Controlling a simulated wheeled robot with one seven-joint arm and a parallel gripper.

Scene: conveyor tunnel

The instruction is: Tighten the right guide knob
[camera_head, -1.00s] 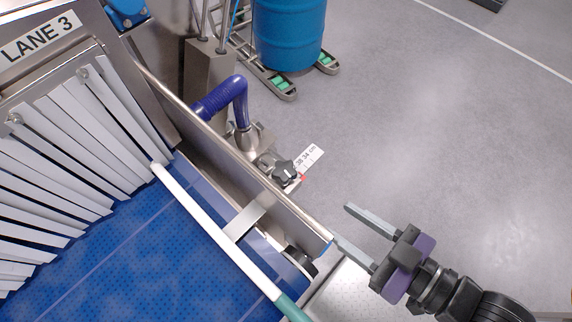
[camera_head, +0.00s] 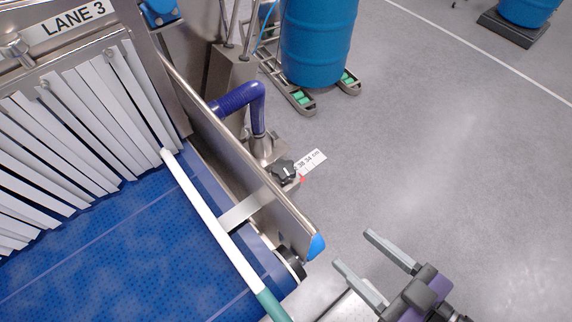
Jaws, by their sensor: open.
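The right guide knob (camera_head: 284,172) is a dark lobed knob on the outer side of the conveyor's right side rail. A white scale label (camera_head: 311,160) with printed numbers and a small red pointer sits beside it. The white guide rail (camera_head: 207,207) with a teal end runs along the belt, joined to the side by a flat metal bracket (camera_head: 247,209). My gripper (camera_head: 371,259) is open and empty at the lower right, apart from the knob and below and right of it. Its two grey fingers point up and left.
The steel side rail (camera_head: 235,150) with a blue end cap (camera_head: 316,247) lies between belt and floor. A purple hose (camera_head: 240,97) stands just beyond the knob. A blue drum (camera_head: 318,40) is at the top. The grey floor at right is clear.

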